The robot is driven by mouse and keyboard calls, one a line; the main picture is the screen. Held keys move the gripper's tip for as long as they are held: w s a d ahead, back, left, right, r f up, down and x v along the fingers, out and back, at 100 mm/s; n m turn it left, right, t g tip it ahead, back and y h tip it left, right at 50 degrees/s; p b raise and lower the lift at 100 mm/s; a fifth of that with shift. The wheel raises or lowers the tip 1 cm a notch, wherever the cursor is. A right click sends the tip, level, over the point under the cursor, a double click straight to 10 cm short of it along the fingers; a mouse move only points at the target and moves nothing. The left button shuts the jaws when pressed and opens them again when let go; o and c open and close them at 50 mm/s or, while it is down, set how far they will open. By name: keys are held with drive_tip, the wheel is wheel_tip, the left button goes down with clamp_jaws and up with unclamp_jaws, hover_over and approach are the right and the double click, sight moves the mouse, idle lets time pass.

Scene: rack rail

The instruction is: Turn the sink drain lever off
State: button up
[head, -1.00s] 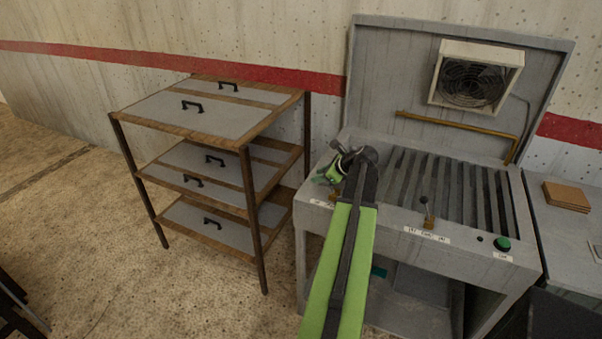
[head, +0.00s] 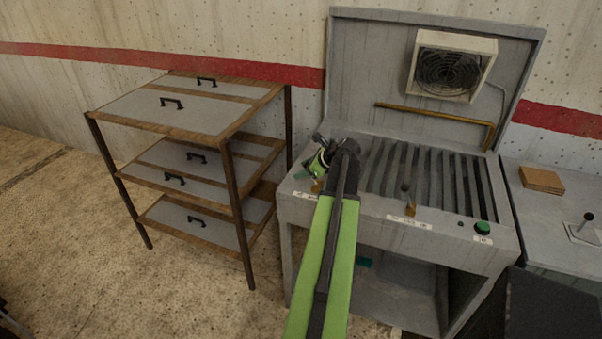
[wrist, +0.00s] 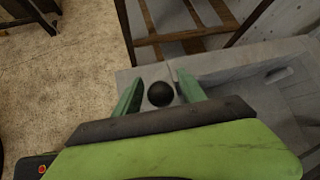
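A grey sink unit (head: 300,208) with a slatted top stands right of centre in the head view. Two levers sit along its front edge. The left one shows a brass base (head: 317,187) beneath my gripper (head: 317,161); its upper part is hidden there. The other lever (head: 410,208) has a dark knob and brass base at the middle of the edge. In the wrist view a black ball knob (wrist: 160,94) lies between the two green fingers of my gripper (wrist: 158,88). The fingers are apart, with a gap on both sides. The labels are too small to read.
A green button (head: 482,228) is at the sink unit's front right. A three-tier drawer rack (head: 232,200) stands close on the left. A boxed fan (head: 450,68) and a brass pipe (head: 430,113) are on the back panel. A counter with brown tiles (head: 541,180) is on the right.

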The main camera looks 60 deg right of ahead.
drive_tip(key=shift+r, duration=0.15)
drive_tip(key=p+v, duration=1.1)
drive_tip(key=v, duration=0.6)
drive_tip(key=shift+s+p, duration=0.15)
drive_tip(key=shift+p, duration=0.2)
